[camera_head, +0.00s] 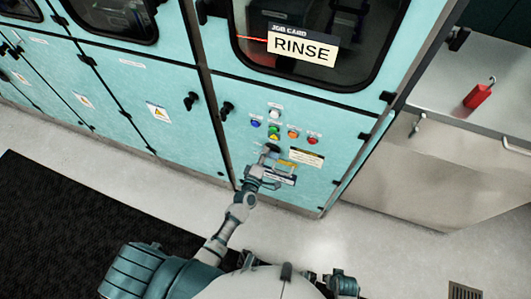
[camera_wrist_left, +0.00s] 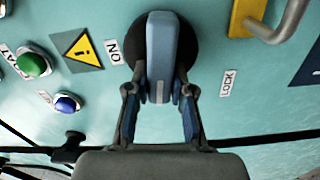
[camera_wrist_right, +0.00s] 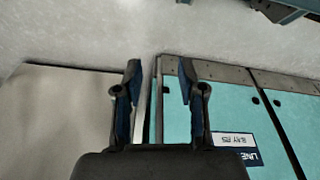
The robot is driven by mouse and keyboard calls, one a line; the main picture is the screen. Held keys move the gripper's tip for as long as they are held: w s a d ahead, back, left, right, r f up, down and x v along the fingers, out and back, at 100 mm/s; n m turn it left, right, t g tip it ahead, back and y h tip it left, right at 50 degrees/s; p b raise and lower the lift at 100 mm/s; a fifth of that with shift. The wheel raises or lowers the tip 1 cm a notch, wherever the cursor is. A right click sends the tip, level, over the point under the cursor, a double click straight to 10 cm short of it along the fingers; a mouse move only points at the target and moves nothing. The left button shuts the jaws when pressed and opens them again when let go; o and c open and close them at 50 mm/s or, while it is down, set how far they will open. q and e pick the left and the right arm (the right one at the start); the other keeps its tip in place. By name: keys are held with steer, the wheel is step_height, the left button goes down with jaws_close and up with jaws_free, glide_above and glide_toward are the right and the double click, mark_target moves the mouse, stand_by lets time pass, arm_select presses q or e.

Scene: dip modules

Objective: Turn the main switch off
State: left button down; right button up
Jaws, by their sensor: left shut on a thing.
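The main switch (camera_wrist_left: 162,45) is a grey-blue bar handle on a round black base, set on the teal panel. In the left wrist view its bar runs up and down the picture, between an ON label (camera_wrist_left: 114,51) at its left and a LOCK label (camera_wrist_left: 227,83) at its right. My left gripper (camera_wrist_left: 159,100) has one finger on each side of the bar and is shut on it. In the head view this gripper (camera_head: 268,158) is at the lower panel and covers much of the switch. My right gripper (camera_wrist_right: 160,85) is open and empty.
Several coloured buttons (camera_head: 274,133) sit just above the switch. A yellow part with a metal loop (camera_wrist_left: 246,18) is close at its right. A RINSE card (camera_head: 300,50) is on the window above. A red object (camera_head: 478,95) lies on the bench at right.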

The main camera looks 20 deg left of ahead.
arm_select(q)
steer(key=shift+f+n, duration=0.3)
steer(key=shift+n, duration=0.6)
arm_select(e)
steer(key=shift+w+r, duration=0.2)
steer(key=shift+r, duration=0.65)
arm_select(q)
steer(key=c, duration=1.1)
jaws_free()
steer(key=shift+o, duration=0.5)
steer(key=shift+w, duration=0.1)
arm_select(e)
steer(key=shift+w, duration=0.1)
arm_select(q)
steer(key=s, duration=1.2)
steer(key=shift+a, duration=0.2)
steer(key=shift+f, duration=0.1)
